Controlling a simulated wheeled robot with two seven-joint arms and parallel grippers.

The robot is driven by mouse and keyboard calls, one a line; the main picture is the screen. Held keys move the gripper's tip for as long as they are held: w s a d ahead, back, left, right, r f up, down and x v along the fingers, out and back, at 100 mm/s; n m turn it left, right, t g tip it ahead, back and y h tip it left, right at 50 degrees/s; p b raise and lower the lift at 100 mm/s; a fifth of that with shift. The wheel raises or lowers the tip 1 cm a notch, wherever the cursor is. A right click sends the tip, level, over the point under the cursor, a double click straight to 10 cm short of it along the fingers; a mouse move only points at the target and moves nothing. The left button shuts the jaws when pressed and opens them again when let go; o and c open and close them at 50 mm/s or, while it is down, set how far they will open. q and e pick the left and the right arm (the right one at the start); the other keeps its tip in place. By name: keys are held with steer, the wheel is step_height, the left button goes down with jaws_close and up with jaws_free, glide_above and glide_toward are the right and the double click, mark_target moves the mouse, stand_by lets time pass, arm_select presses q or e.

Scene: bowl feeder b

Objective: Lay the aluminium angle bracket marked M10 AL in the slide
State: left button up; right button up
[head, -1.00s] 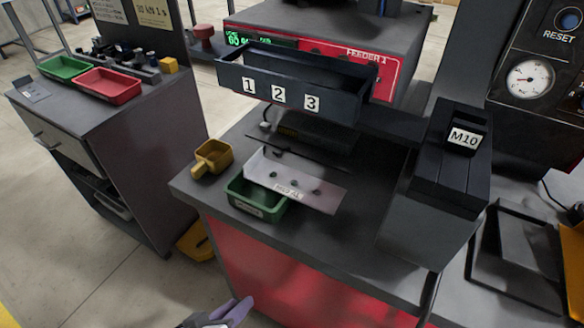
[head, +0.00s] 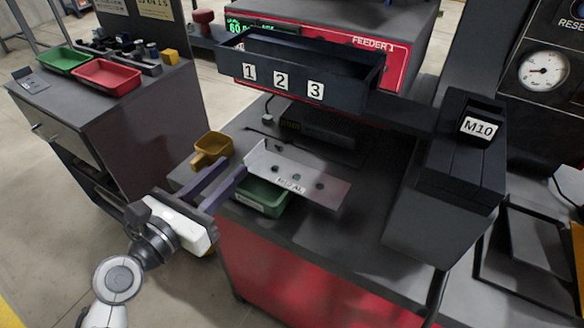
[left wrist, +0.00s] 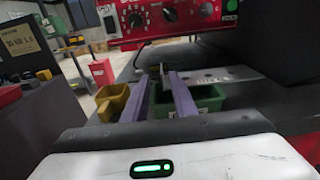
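The light aluminium angle bracket (head: 297,175), marked M10 AL on its front face, has several dark holes. It overlaps the green bin (head: 258,200) on the bench; what supports it is unclear. My left gripper (head: 235,168) is open, its purple fingers pointing at the bracket's left end, with a gap between them. In the left wrist view the bracket (left wrist: 230,75) extends right from beyond the fingertips (left wrist: 158,82); contact cannot be told. A dark sloped unit with an M10 label (head: 478,129) stands at the right; I cannot tell whether it is the slide. My right gripper is out of view.
A yellow scoop (head: 211,150) stands just left of the bracket. The dark tray numbered 1, 2, 3 (head: 300,85) overhangs the bench behind it. Red (head: 108,77) and green (head: 63,60) trays sit on the left cabinet. The bench right of the bracket is clear.

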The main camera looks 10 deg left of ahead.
mark_target(254, 149)
arm_select(q)
steer(key=x, duration=0.8)
steer(key=shift+w+d+f, duration=0.2)
steer(key=shift+w+d, duration=0.05)
steer(key=shift+w, duration=0.05)
jaws_close()
